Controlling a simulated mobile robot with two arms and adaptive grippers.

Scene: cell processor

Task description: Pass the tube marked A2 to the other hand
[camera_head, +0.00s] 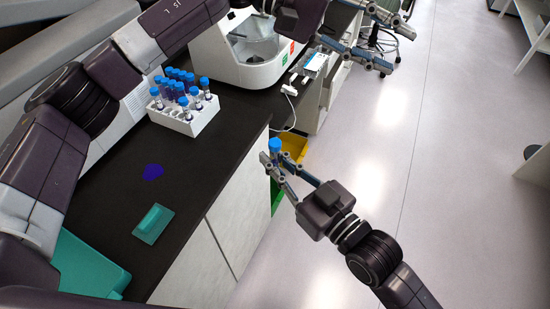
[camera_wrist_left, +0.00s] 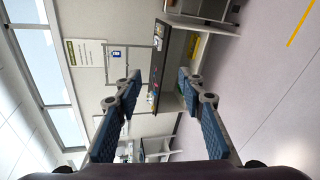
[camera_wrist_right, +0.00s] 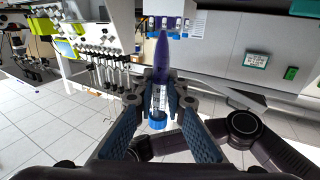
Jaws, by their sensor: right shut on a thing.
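A tube with a blue cap (camera_head: 274,145) is held between the fingers of my right gripper (camera_head: 273,166), past the bench's front edge. In the right wrist view the tube (camera_wrist_right: 162,65) shows a purple pointed end and a white marked part, with its blue cap at the bottom. Its marking is too small to read. My right gripper (camera_wrist_right: 160,98) is shut on this tube. My left gripper (camera_head: 398,49) is open and empty, above the floor at the upper right, well apart from the tube. The left wrist view also shows its fingers (camera_wrist_left: 158,82) spread.
A white rack (camera_head: 190,122) of several blue-capped tubes stands on the black bench (camera_head: 210,150). A centrifuge-like machine (camera_head: 245,60) is behind it. A yellow bin (camera_head: 296,147) is beside the bench.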

